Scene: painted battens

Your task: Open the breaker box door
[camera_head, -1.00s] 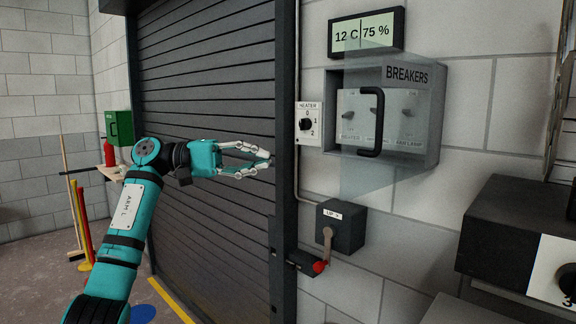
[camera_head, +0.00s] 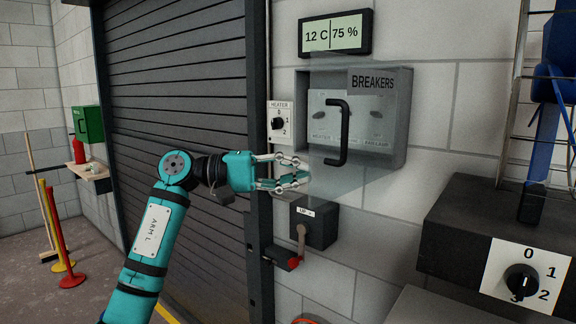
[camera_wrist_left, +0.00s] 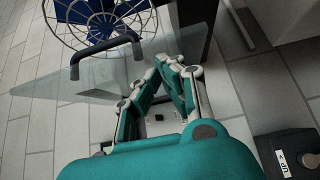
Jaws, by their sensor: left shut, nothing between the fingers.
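The breaker box (camera_head: 398,140) is a grey wall box labelled BREAKERS, with several switches inside. Its clear door (camera_head: 340,188) stands out from the box, its lower part showing below the box's bottom edge. A black bar handle (camera_head: 345,135) is on the door; it also shows in the wrist view (camera_wrist_left: 105,50). My left gripper (camera_head: 305,172) is shut and empty, below and left of the handle, near the door's lower left corner. In the wrist view its fingertips (camera_wrist_left: 177,64) are right of the handle and overlap the pane's edge; I cannot tell whether they touch it. My right gripper is out of view.
A heater dial (camera_head: 279,122) is left of the box, beside the dark shutter (camera_head: 180,120). A crank box (camera_head: 315,228) with a red-knobbed lever (camera_head: 298,250) is below my gripper. A black unit with a dial (camera_head: 522,282) and a blue, wire-caged object (camera_head: 553,90) stand right.

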